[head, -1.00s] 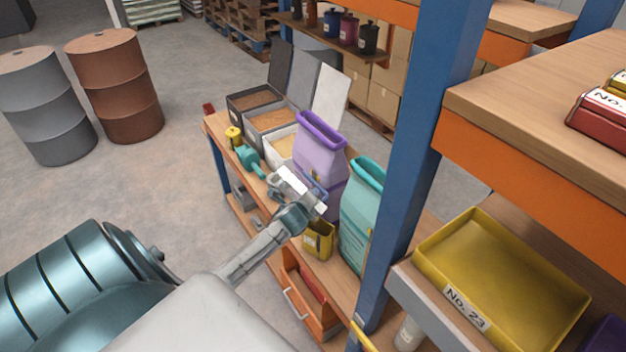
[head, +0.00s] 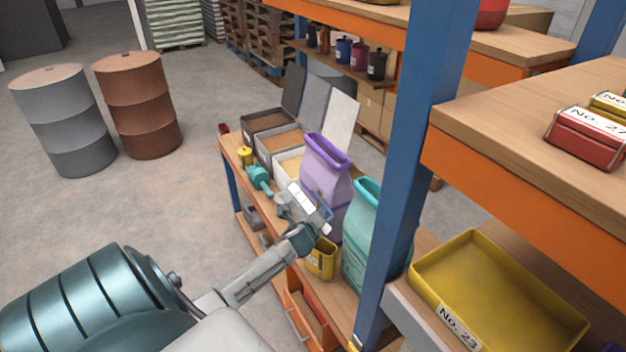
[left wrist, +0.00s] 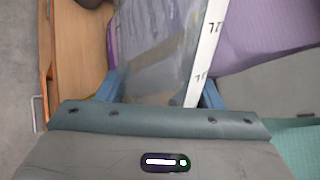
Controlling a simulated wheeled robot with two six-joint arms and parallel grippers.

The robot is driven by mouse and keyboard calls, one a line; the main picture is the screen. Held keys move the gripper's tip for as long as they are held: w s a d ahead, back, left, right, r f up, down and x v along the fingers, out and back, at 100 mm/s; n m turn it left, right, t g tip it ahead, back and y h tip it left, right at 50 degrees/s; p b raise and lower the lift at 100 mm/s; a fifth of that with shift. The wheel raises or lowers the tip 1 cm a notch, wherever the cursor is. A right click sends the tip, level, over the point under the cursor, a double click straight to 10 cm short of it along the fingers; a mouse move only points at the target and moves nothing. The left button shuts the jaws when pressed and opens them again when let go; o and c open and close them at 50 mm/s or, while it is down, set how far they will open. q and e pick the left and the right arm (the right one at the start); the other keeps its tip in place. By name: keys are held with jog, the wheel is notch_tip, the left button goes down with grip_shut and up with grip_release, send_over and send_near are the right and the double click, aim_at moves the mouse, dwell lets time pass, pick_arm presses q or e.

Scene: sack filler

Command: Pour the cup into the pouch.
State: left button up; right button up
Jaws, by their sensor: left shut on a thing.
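My left gripper (head: 312,213) is shut on a clear cup (left wrist: 160,45) with a white marked strip along its side. In the head view the cup is small and partly hidden by the gripper. The blue fingers show at both sides of the cup in the left wrist view. A purple pouch (head: 322,175) with an open rim stands on the bench just behind the gripper; purple also shows beside the cup in the left wrist view (left wrist: 262,35). A teal pouch (head: 362,225) with an open rim stands to the right. What is inside the cup and pouches is unclear. My right gripper is out of view.
Open bins (head: 280,138) of grainy material stand behind the pouches. A teal scoop-like tool (head: 258,177) and a yellow container (head: 322,260) are on the bench. A blue post (head: 408,170) rises close right of the teal pouch.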

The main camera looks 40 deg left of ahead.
aim_at(308, 213)
pick_arm(q)
jog(key=shift+r+h+p, duration=0.3)
jog(key=shift+r+p, duration=0.25)
jog(key=shift+p, duration=0.1)
jog(key=shift+n+h, duration=0.3)
jog(key=shift+n, duration=0.2)
jog(key=shift+r+n+h, duration=0.95)
jog(key=shift+n+h, duration=0.05)
jog(key=shift+h, duration=0.4)
jog(key=shift+s, duration=0.1)
